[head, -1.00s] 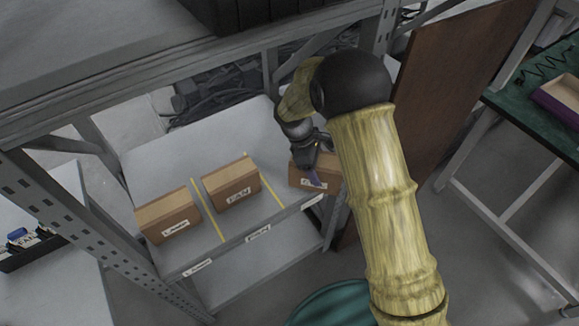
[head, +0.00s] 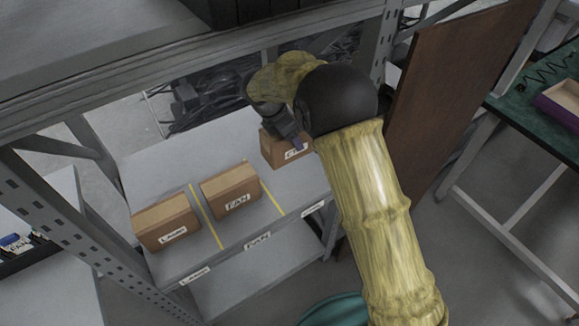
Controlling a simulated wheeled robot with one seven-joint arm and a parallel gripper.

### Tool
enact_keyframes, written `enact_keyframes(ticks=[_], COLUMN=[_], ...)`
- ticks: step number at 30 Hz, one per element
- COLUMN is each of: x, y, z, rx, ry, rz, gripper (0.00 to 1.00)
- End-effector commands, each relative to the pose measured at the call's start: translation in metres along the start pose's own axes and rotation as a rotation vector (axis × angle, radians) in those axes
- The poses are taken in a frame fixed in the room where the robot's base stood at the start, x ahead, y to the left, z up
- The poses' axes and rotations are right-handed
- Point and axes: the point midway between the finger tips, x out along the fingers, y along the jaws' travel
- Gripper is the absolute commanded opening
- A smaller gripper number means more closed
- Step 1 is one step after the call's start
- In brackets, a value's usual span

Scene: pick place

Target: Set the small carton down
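A small brown carton (head: 273,151) with a white label, partly covered, is at my gripper (head: 296,142), toward the right part of the grey shelf board (head: 160,140). My gripper seems shut on the carton, though the far finger is hidden. Whether the carton's underside touches the board or hangs just above it I cannot tell. The carton overlaps the area beyond the right yellow line (head: 270,199) in the picture.
A carton labelled FAN (head: 230,187) stands between the two yellow lines. Another labelled carton (head: 166,219) stands left of the left line (head: 206,217). White labels run along the shelf's front edge. A grey upright (head: 385,40) and brown panel (head: 450,90) stand to the right.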

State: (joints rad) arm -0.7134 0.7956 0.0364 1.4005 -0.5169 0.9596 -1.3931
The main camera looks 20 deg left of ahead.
Motion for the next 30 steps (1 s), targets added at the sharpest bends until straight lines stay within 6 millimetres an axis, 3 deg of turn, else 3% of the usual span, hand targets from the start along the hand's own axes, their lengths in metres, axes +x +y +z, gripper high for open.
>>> enact_keyframes(ticks=[9, 20, 30], x=[0.048, 0.052, 0.086], y=[0.0, 0.0, -0.001], z=[-0.02, -0.022, -0.035], rx=[-0.001, 0.001, 0.001], ry=[0.0, 0.0, 0.0], rz=[-0.001, 0.0, -0.001], gripper=[0.26, 0.26, 0.26])
